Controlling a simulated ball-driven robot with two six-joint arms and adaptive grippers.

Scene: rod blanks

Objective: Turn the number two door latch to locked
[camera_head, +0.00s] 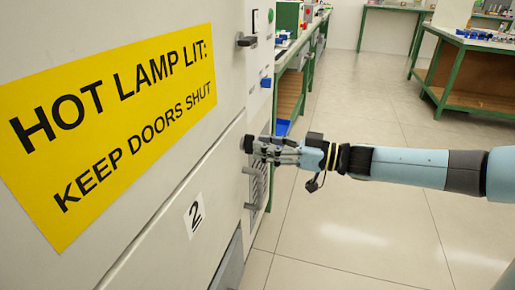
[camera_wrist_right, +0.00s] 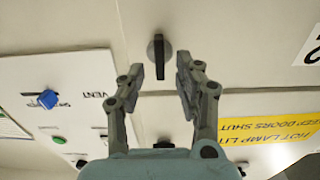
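The number two door of the pale cabinet bears a "2" label (camera_head: 193,214), which also shows at the right edge of the wrist view (camera_wrist_right: 312,46). Its latch (camera_wrist_right: 159,56) is a dark bar on a round grey base, and the bar stands upright in the wrist view. In the wrist view the right gripper (camera_wrist_right: 159,78) is open, with one finger on each side of the latch and visible gaps. My left gripper is not in view.
Another latch (camera_head: 245,40) sits higher on the cabinet. A yellow hot-lamp sign (camera_head: 110,120) lies across the front. A panel with a blue knob (camera_wrist_right: 47,99) is beside the doors. Green-framed benches (camera_head: 470,75) stand behind; the floor right of the cabinet is clear.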

